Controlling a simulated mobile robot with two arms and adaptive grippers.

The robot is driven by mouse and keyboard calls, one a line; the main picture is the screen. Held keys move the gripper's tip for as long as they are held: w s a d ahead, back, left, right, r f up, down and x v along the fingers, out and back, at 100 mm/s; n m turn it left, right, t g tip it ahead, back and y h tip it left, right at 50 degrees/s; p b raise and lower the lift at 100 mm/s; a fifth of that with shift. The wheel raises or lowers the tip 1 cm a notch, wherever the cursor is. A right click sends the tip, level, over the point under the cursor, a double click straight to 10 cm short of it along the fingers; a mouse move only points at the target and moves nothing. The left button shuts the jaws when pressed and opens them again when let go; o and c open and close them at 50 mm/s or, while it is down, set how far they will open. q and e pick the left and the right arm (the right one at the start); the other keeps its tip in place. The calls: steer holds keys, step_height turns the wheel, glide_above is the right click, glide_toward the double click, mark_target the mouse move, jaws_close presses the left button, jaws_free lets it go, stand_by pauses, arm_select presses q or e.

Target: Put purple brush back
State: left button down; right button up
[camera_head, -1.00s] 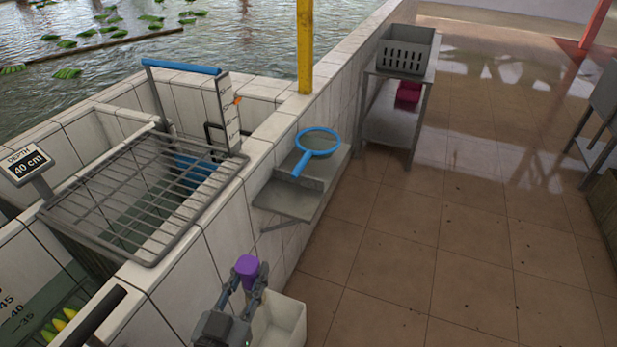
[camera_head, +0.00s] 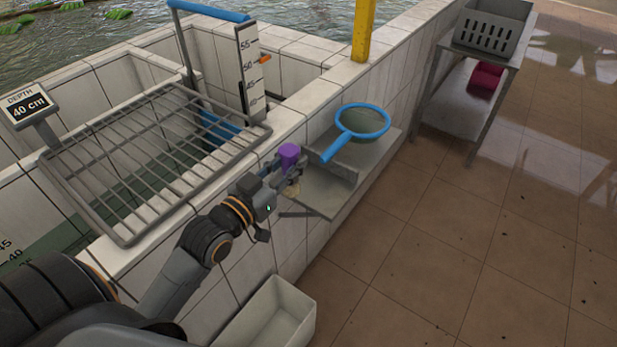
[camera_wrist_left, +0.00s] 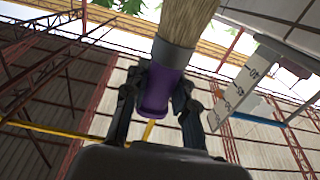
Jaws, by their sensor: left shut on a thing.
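The purple brush (camera_head: 289,153) is held in my left gripper (camera_head: 283,172), beside the tiled wall and at the near left end of the grey wall shelf (camera_head: 325,195). In the left wrist view the fingers (camera_wrist_left: 158,100) are shut on its purple handle (camera_wrist_left: 158,92), with a grey collar and pale bristles (camera_wrist_left: 187,22) beyond. In the head view a small pale part shows below the gripper. Whether the brush touches the shelf cannot be told. My right gripper is not in view.
A blue-rimmed net (camera_head: 362,122) lies on the shelf's upper step. A white bin (camera_head: 268,318) stands on the floor below. A metal rack (camera_head: 150,160) covers the basin at left. A grey crate (camera_head: 493,28) sits on a stand at back right; the floor at right is clear.

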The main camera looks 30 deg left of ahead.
arm_select(q)
steer(key=shift+w+a+f, duration=0.2)
steer(key=shift+w+f, duration=1.5)
steer(key=shift+f, duration=0.2)
steer(key=shift+w+a+f, duration=0.15)
steer(key=shift+w+f, duration=1.6)
steer(key=shift+f, duration=0.15)
steer(key=shift+w+a+f, duration=0.2)
steer(key=shift+w+f, duration=1.5)
steer(key=shift+f, duration=0.2)
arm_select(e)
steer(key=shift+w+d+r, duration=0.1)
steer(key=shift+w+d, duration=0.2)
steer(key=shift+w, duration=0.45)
arm_select(q)
steer(key=c, duration=1.1)
jaws_free()
steer(key=shift+f, duration=0.1)
